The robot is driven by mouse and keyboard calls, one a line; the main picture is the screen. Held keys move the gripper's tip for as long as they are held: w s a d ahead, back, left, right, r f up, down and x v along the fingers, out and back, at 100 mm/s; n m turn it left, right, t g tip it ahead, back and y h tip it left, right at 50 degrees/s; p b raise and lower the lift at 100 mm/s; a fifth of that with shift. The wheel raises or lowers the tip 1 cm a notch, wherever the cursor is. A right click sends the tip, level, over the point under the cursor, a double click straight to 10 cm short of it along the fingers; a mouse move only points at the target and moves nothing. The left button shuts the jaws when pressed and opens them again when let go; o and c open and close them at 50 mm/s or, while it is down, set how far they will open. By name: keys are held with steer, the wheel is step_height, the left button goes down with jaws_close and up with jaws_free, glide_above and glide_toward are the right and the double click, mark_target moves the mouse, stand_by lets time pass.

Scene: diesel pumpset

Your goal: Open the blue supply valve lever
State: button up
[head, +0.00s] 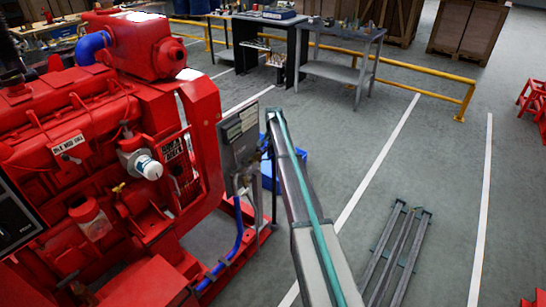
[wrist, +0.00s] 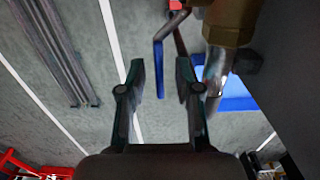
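The blue supply valve lever (wrist: 160,60) shows in the wrist view as a bent blue bar, hanging down in the picture from beside a brass valve body (wrist: 231,22). My gripper (wrist: 161,72) is open. Its two dark fingers stand on either side of the lever's lower part in the picture, with a gap to each side. I cannot tell whether the lever lies at fingertip depth. In the head view my arm reaches up to the grey panel (head: 238,138) beside the red engine, and the lever is not clear there.
The red diesel engine (head: 95,150) fills the left of the head view. A blue bin (head: 268,177) stands on the floor behind the pipes; it also shows in the wrist view (wrist: 237,95). Metal rails (head: 396,255) lie on the floor at right.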

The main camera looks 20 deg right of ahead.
mark_target(273, 154)
step_height(273, 154, up, 11)
stand_by(0.4)
stand_by(0.4)
steer(key=s+a+f+n, duration=0.3)
steer(key=s+a+f, duration=0.1)
steer(key=s+f, duration=0.6)
steer(key=s+a+f+n+g, duration=0.15)
steer(key=s+a+f, duration=0.25)
steer(key=s+f, duration=0.65)
steer(key=s+a+f+n, duration=0.35)
steer(key=s+f, duration=0.35)
steer(key=s, duration=0.7)
steer(key=s+a+f+n+g, duration=0.1)
steer(key=s+a+f, duration=0.2)
steer(key=s, duration=1.1)
steer(key=s+a+f+n+g, duration=0.1)
steer(key=s+a+f+g, duration=0.1)
steer(key=s, duration=1.3)
steer(key=s+a+f+n+g, duration=0.1)
steer(key=s+a+f+g, duration=0.1)
steer(key=s, duration=1.3)
steer(key=shift+a+f, duration=0.8)
steer(key=shift+a, duration=0.15)
